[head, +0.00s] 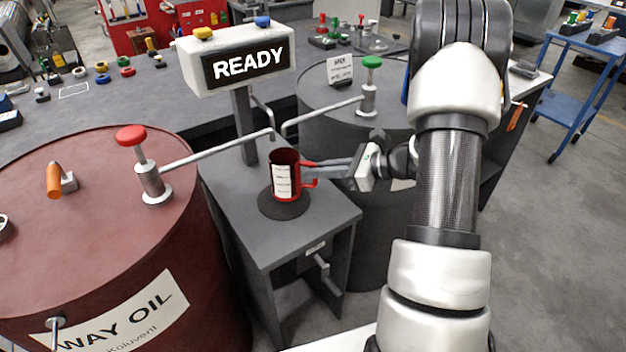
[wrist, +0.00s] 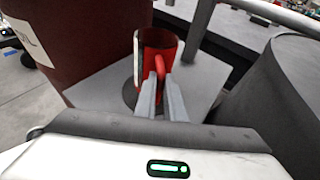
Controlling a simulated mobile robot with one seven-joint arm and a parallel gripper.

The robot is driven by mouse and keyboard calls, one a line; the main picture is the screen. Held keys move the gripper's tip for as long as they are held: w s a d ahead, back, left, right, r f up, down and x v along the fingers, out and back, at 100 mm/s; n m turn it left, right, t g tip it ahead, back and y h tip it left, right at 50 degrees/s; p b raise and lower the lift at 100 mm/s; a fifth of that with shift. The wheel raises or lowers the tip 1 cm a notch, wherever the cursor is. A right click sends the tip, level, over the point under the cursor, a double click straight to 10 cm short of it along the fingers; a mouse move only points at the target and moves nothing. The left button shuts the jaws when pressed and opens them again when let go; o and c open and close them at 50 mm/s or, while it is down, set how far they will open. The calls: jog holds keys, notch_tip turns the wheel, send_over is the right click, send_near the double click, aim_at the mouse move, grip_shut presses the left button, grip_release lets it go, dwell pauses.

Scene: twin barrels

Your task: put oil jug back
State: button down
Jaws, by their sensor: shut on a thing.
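The oil jug (head: 285,176) is a red cup-like vessel with a white label and a red handle on its right side. It is upright over a dark round pad (head: 284,205) on the small grey stand between the two barrels. I cannot tell whether its base touches the pad. My gripper (head: 312,172) reaches in from the right and is shut on the jug's handle. In the wrist view the jug (wrist: 160,52) is ahead, with the two fingers (wrist: 160,95) closed about its handle. The inside of the jug is mostly hidden.
The dark red WAY OIL barrel (head: 90,220) stands left, with a red-knobbed tap (head: 152,170). A grey barrel (head: 330,120) with a green-knobbed tap (head: 369,90) stands behind right. Both spouts end above the jug. A READY sign (head: 240,62) rises on a post behind the stand (head: 325,215).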

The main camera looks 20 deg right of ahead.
aim_at(313, 184)
jog(key=shift+w+a, duration=0.15)
jog(key=shift+a, duration=0.05)
jog(key=f, duration=0.1)
jog(key=a+f+b, duration=0.1)
jog(key=shift+w+f, duration=0.35)
jog(key=shift+f, duration=0.35)
jog(key=shift+f, duration=0.15)
jog(key=c, duration=1.8)
grip_release()
jog(key=shift+c, duration=0.2)
